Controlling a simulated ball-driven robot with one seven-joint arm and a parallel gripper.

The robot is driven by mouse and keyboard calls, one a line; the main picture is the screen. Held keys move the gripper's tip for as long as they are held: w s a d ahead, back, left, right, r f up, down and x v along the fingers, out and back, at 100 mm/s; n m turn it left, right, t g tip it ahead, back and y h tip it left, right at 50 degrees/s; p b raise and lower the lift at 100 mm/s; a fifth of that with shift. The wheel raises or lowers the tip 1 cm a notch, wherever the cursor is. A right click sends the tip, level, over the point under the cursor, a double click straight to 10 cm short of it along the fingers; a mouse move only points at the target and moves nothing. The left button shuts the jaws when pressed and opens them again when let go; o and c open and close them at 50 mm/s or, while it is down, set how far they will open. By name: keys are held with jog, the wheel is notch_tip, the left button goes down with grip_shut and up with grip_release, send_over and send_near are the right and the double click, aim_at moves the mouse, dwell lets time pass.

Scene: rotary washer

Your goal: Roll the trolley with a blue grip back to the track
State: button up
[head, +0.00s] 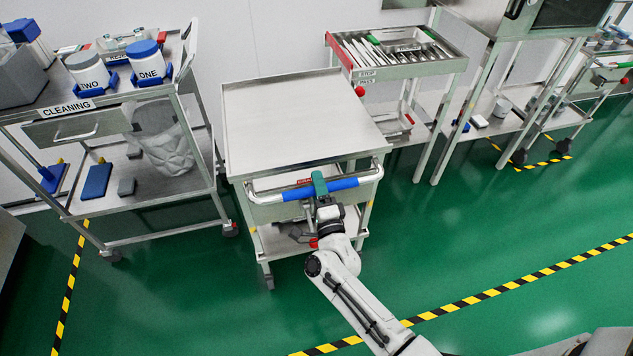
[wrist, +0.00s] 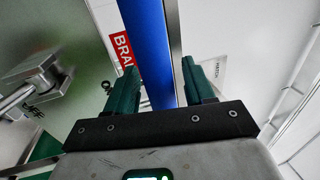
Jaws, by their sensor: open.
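The trolley (head: 290,115) is a steel cart with a bare flat top, standing against the wall between a cleaning cart and a tray table. Its white push bar carries a blue grip (head: 344,184) along the front. My gripper (head: 319,185) has green fingers and is at the middle of the blue grip. In the wrist view the blue grip (wrist: 148,45) runs between the two open fingers of my gripper (wrist: 163,82), one on each side. I cannot tell whether either finger touches it.
The cleaning cart (head: 120,200) with tubs stands close at left. The tray table (head: 405,68) stands at right. Yellow-black floor tape (head: 470,300) crosses the green floor (head: 480,230), which is open at front right. A red sign (wrist: 121,48) is beside the grip.

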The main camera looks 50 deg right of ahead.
jog(key=shift+w+d+r, duration=0.1)
jog(key=shift+w+d, duration=0.2)
jog(key=shift+w, duration=0.2)
grip_shut()
dwell(0.3)
